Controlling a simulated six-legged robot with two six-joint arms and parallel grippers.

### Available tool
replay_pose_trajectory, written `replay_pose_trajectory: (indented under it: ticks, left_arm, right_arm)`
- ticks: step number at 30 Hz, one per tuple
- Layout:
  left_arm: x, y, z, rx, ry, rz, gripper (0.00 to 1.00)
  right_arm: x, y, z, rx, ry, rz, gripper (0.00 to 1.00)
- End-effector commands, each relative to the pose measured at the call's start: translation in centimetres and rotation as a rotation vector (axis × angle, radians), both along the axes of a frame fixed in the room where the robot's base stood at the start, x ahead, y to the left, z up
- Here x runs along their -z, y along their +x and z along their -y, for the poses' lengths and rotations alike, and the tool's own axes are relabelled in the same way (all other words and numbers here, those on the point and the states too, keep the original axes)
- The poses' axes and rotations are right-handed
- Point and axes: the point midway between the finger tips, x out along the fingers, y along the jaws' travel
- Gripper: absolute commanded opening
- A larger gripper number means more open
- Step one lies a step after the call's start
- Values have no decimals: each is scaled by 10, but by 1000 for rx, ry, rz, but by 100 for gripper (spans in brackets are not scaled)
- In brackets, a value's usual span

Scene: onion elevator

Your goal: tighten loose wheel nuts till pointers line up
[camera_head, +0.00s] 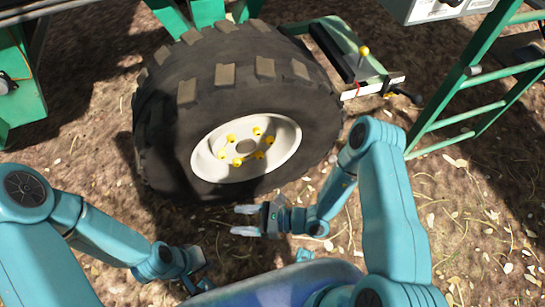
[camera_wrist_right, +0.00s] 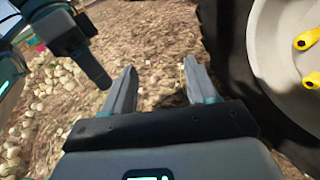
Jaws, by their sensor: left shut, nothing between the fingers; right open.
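A big black wheel (camera_head: 165,130) with a pale rim (camera_head: 206,158) stands in front of me. Several yellow wheel-nut pointers (camera_head: 258,155) sit in a ring around its hub; in the head view they are too small to tell which line up. Two yellow pointers (camera_wrist_right: 307,39) show at the right edge of the right wrist view. My right gripper (camera_head: 243,220) is open and empty, below the rim and apart from it; its fingers (camera_wrist_right: 158,85) show bare ground between them. My left gripper (camera_head: 202,282) is shut and empty, lower left of the right one, away from the wheel.
A green ladder-like frame (camera_head: 440,122) stands at the right, with a grey box (camera_head: 435,8) above it. A lever with a yellow knob (camera_head: 364,50) is behind the wheel. Onions (camera_wrist_right: 40,100) lie on the ground at the left of the wrist view. Ground between wheel and grippers is clear.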

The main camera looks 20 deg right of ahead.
Motion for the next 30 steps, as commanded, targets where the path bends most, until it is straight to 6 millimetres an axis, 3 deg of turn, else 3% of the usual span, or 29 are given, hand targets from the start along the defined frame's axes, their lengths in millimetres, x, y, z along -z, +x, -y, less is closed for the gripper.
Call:
replay_pose_trajectory:
  ticks: [1,3,6,9,12,19,30]
  left_arm:
    - [31,0,0,0,0,0,0]
    - [48,0,0,0,0,0,0]
    - [67,0,0,0,0,0,0]
    - [78,0,0,0,0,0,0]
    - [82,0,0,0,0,0,0]
    - [88,0,0,0,0,0,0]
    - [116,3,-3,-13,2,6,0]
  right_arm:
    - [37,32,16,186,35,3,58]
    - [64,71,50,454,58,31,58]
    - [94,105,106,778,45,95,58]
    - [112,116,149,1001,7,156,58]
    - [119,118,174,1119,-25,196,58]
    - [119,141,181,1156,-37,216,58]
    - [120,228,178,1155,-33,216,58]
